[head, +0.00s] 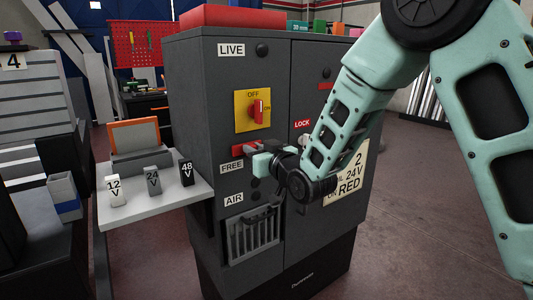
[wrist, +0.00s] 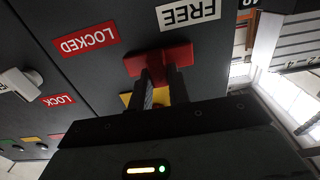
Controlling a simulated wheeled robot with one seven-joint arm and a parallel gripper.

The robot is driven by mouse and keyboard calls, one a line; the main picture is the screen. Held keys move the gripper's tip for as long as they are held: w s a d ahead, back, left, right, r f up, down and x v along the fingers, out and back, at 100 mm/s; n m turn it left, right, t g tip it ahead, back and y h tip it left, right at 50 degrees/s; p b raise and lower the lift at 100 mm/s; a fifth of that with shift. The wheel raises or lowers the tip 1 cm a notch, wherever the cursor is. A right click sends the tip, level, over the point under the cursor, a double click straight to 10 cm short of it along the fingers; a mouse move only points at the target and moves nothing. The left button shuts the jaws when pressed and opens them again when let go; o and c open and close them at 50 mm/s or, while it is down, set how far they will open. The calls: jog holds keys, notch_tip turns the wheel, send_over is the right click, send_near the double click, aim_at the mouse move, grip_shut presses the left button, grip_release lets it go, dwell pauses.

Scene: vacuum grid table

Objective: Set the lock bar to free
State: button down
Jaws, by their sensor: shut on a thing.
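The red lock bar (head: 240,149) is on the grey cabinet's front, just above the white FREE label (head: 231,167). My gripper (head: 257,148) is at the bar, and its body hides part of it. In the wrist view, the two dark fingers (wrist: 163,82) are closed on the middle of the red bar (wrist: 174,58). The bar lies beside the upside-down FREE label (wrist: 188,13), with the red LOCKED label (wrist: 86,42) apart to the left. The bar's exact seat behind the fingers is hidden.
Above the bar is a yellow OFF/ON switch plate (head: 243,105) with a red knob. A side shelf (head: 152,207) at left carries 12 V, 24 V and 48 V blocks. A vent grille (head: 253,236) sits below. The floor at right is clear.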

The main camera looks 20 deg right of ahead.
jog(key=shift+s+a, duration=0.2)
jog(key=shift+a, duration=0.4)
jog(key=c, duration=1.3)
grip_release()
jog(key=shift+b+v, duration=7.25)
jog(key=shift+v, duration=1.5)
